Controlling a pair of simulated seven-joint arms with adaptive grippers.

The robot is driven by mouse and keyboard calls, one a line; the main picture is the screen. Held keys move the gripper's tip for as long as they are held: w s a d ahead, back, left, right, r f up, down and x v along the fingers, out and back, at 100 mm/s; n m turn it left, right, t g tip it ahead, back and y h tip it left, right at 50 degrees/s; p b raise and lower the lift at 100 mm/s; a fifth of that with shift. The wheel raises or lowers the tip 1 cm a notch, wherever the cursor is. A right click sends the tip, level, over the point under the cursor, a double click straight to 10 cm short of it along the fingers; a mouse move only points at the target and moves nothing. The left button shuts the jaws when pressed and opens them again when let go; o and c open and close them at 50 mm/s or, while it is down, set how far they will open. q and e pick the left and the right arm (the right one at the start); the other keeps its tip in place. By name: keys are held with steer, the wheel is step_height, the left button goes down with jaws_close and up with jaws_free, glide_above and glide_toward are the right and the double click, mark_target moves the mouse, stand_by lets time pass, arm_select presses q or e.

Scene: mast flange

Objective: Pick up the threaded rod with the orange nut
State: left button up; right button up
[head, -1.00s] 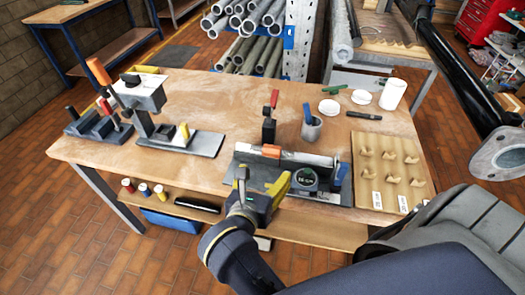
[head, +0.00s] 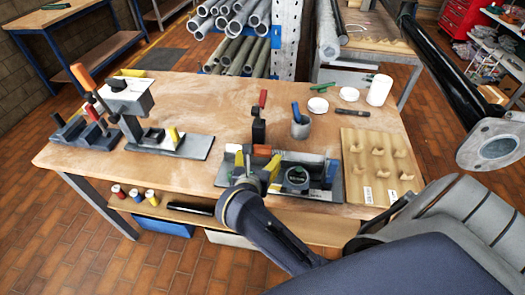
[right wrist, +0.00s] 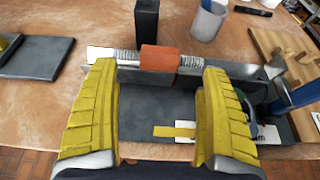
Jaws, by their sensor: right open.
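The threaded rod (right wrist: 190,60) lies level along the back of a dark grey fixture (right wrist: 130,98), with a white end at its left. The orange nut (right wrist: 160,58) sits around it near its middle; it also shows in the head view (head: 262,150). My right gripper (right wrist: 158,80) is open, its yellow fingers spread wide on the near side of the rod, with the nut between them in the picture. Nothing is between the fingers. In the head view the right gripper (head: 256,166) is over the fixture's left part. My left gripper does not show.
A dark post with a red top (head: 259,118) stands just behind the nut. A grey cup with a blue-handled tool (head: 300,126) is behind the fixture, and a wooden board with pegs (head: 378,165) is at its right.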

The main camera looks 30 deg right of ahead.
mark_target(262, 149)
steer(key=shift+x, duration=3)
steer(key=c, duration=1.6)
steer(key=shift+c, duration=0.4)
steer(key=shift+r, duration=0.15)
